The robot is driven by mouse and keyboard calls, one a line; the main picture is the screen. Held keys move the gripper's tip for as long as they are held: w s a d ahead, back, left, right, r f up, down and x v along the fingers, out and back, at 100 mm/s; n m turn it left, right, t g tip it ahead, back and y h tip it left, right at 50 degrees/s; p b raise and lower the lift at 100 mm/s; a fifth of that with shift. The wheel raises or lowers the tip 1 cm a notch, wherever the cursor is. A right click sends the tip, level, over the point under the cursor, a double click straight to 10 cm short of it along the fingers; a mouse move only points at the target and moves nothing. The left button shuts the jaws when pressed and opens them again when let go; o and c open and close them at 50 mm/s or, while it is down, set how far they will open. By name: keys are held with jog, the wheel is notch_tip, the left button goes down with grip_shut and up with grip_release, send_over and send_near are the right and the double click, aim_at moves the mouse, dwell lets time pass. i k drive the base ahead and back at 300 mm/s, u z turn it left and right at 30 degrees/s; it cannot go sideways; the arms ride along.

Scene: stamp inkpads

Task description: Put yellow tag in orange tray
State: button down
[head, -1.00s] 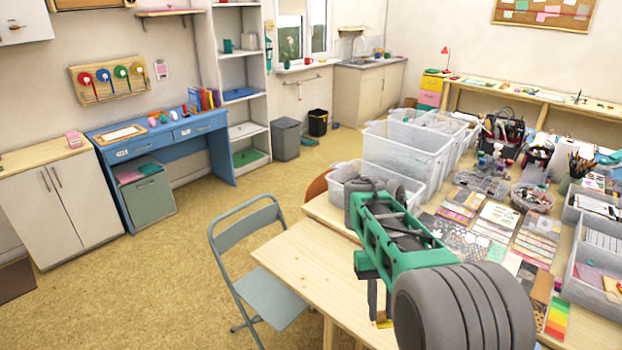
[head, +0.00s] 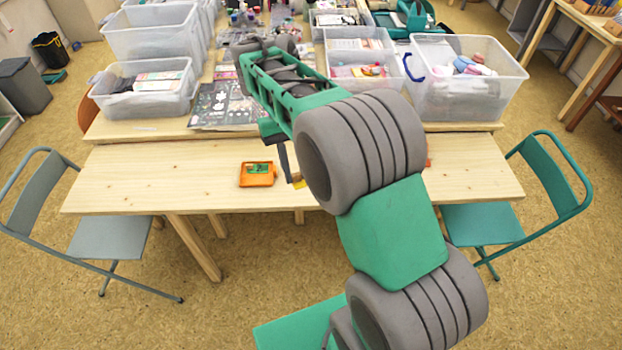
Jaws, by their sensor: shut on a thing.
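The orange tray (head: 243,181) is small and lies on the bare front part of the wooden table, with a dark green piece (head: 258,169) in it. My gripper (head: 296,181) is just right of the tray, pointing down, and is shut on the yellow tag (head: 299,184). Only a small part of the tag shows at the fingertips; my arm hides the rest. The tag is apart from the tray in this view. I cannot tell its height above the table.
A bit of an orange-red thing (head: 429,163) shows behind my arm on the right. Clear plastic bins (head: 145,92) stand at the back of the table. A grey chair (head: 105,241) and a teal chair (head: 481,225) flank it. The table's left front is clear.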

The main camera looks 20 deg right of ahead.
aim_at(257, 180)
jog(key=z, duration=0.25)
jog(key=i, duration=1.15)
jog(key=u, duration=0.8)
